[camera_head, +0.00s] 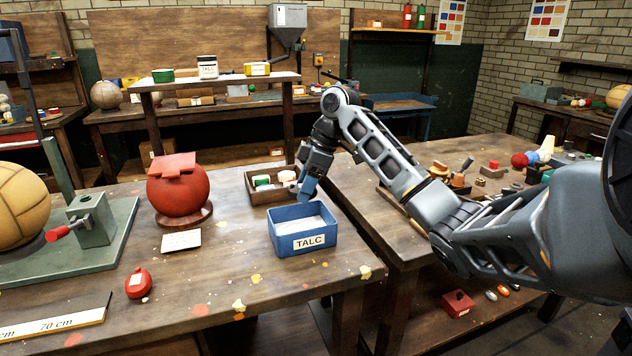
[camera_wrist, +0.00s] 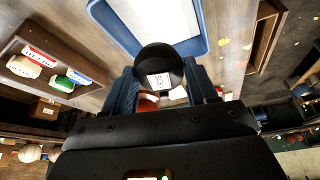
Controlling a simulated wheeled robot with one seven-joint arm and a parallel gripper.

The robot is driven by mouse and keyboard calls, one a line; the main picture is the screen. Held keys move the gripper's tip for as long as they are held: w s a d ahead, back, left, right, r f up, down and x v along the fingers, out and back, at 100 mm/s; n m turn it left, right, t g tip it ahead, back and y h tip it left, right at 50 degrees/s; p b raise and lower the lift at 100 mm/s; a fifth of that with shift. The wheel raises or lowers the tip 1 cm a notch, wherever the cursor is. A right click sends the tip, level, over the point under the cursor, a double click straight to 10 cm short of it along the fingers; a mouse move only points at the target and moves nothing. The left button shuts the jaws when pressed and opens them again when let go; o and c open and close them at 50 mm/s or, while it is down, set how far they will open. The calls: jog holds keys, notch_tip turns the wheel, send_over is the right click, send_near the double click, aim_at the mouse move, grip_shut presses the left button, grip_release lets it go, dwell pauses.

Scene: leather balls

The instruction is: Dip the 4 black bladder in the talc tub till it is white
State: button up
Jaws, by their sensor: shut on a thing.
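My gripper (camera_head: 309,188) is at the back edge of the blue talc tub (camera_head: 303,243), with its fingers pointing down. In the wrist view my gripper (camera_wrist: 162,90) is shut on the black bladder (camera_wrist: 160,56), a dark round thing with a small white label facing the camera. Its visible surface is black, with no white powder on it. The bladder overlaps the near rim of the tub (camera_wrist: 204,22) in that view; I cannot tell how high above it is. White talc (camera_wrist: 150,12) fills the tub. I cannot make out the bladder in the head view.
A red ball (camera_head: 178,190) on a stand, a white card (camera_head: 181,241) and a small red bladder (camera_head: 138,283) are to the left.

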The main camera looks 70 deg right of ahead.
aim_at(304, 219)
jog(key=shift+w+a+f, duration=0.1)
jog(key=shift+a+f, duration=0.15)
jog(key=shift+f, duration=0.2)
jog(key=shift+b+x, duration=0.95)
jog(key=shift+b, duration=0.05)
jog(key=shift+s+d+f+b, duration=0.15)
jog(key=shift+f+b, duration=0.8)
jog(key=shift+f, duration=0.75)
jog(key=shift+s+f+b, duration=0.1)
jog(key=shift+f+b, duration=0.85)
jog(key=shift+f, duration=0.75)
jog(key=shift+f, duration=0.25)
jog(key=shift+r, duration=0.15)
jog(key=shift+r+p, duration=3.65)
jog(key=shift+r, duration=0.8)
jog(key=shift+f, duration=0.1)
